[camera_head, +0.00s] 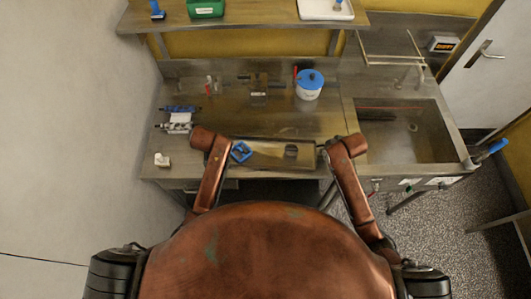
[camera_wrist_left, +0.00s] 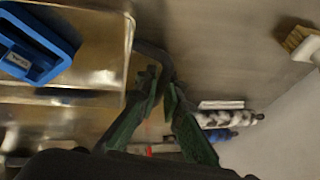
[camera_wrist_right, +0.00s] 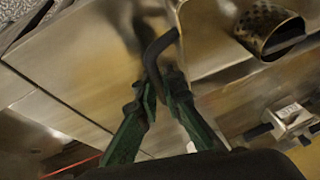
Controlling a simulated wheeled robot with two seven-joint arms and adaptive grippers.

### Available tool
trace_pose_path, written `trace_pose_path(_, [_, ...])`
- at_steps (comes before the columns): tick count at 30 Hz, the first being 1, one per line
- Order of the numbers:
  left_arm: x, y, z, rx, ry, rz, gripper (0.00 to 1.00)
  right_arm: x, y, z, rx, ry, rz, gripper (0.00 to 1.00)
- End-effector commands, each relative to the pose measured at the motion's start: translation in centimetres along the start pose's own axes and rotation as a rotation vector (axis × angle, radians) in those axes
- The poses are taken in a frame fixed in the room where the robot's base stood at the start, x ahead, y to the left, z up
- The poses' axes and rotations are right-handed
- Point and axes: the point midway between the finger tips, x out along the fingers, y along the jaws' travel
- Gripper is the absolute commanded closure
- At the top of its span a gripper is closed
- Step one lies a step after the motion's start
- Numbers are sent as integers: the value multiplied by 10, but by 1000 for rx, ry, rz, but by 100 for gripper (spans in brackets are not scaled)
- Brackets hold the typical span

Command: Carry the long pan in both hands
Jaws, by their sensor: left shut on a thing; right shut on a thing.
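The long metal pan (camera_head: 267,157) lies crosswise between my two arms at the front of the steel bench. It holds a blue open-framed piece (camera_head: 241,151) at its left and a perforated metal cup (camera_wrist_right: 266,30) at its right. My left gripper (camera_wrist_left: 163,92) is shut on the pan's left handle (camera_wrist_left: 148,52). My right gripper (camera_wrist_right: 163,84) is shut on the dark right handle (camera_wrist_right: 157,45). The pan looks about level. I cannot tell whether it touches the bench. The fingertips are hidden by my arms in the head view.
A white tub with a blue lid (camera_head: 309,84) and a metal fixture (camera_head: 259,88) stand behind the pan. Rollers (camera_head: 178,122) and a white-handled brush (camera_head: 161,159) lie at the left. A sink (camera_head: 405,135) is at the right. The bench middle is mostly clear.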

Motion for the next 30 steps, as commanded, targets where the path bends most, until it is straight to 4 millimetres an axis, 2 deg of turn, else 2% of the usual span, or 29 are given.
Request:
trace_pose_path(22, [-1,0,-1,0,2,0,100,-1,0,-1,0,2,0,100])
trace_pose_path(30, [-12,-3,-6,0,3,0,100,-12,-2,-6,-1,3,-1,100])
